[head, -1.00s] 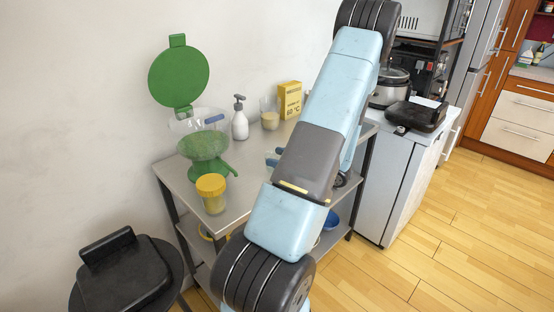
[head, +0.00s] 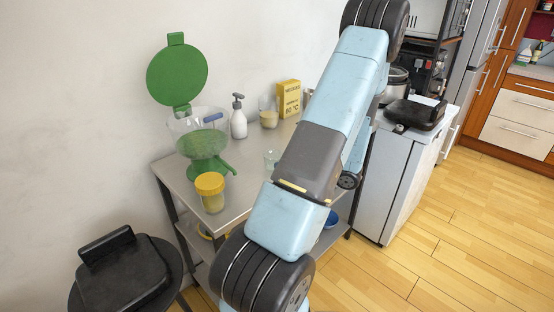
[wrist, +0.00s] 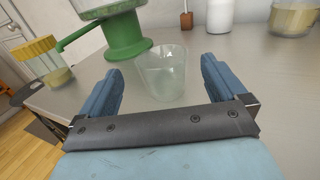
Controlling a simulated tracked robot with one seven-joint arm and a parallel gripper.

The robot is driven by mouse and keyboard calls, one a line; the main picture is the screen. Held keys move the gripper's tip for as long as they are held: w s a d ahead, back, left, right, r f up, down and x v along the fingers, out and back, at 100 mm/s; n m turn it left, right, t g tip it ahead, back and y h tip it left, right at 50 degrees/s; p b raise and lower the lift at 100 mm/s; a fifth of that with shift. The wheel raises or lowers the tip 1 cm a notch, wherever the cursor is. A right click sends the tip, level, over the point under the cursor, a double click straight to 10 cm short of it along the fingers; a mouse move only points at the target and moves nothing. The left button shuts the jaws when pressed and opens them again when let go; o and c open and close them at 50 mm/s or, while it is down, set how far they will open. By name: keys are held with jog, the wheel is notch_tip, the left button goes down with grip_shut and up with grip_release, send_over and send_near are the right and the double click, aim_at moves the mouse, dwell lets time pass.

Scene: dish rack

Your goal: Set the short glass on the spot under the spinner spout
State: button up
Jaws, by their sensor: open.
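The short clear glass (wrist: 165,74) stands upright on the metal table, and it also shows in the head view (head: 271,159). The green spinner stands behind it, with its base (wrist: 124,36) and spout (wrist: 76,36). My gripper (wrist: 160,66) is open, one blue finger on each side of the glass with visible gaps. It is hidden behind my arm in the head view.
A yellow-lidded jar (head: 210,191) stands at the table's front left corner. A white pump bottle (head: 238,122), a cup with cream-coloured contents (head: 269,119) and a yellow box (head: 288,98) stand along the back. Bare tabletop (wrist: 235,75) lies right of the glass.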

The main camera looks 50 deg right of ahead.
jog(key=v, duration=1)
jog(key=w+a+r+n+g+y, duration=0.5)
jog(key=w+a+r+n+g, duration=0.25)
jog(key=w+a, duration=0.3)
jog(key=a+r+n+g+h, duration=0.2)
jog(key=a+r+n+g, duration=0.2)
jog(key=a+n, duration=0.4)
jog(key=w+a+r+n+g+h, duration=0.1)
jog(key=a+r+n+g+h, duration=0.2)
jog(key=a, duration=1.3)
notch_tip(320, 180, up, 5)
jog(key=n+g, duration=0.2)
jog(key=n, duration=0.3)
jog(key=shift+w+a+f+h, duration=0.15)
jog(key=shift+w+a+h, duration=0.05)
jog(key=shift+a+h, duration=0.1)
jog(key=shift+o, duration=0.2)
jog(key=s+a+r+n+t+h, duration=0.4)
jog(key=s+a+r+n, duration=0.1)
jog(key=a+r+n, duration=0.3)
jog(key=shift+a+n+t, duration=0.35)
jog(key=shift+a+n, duration=0.25)
jog(key=shift+n, duration=0.05)
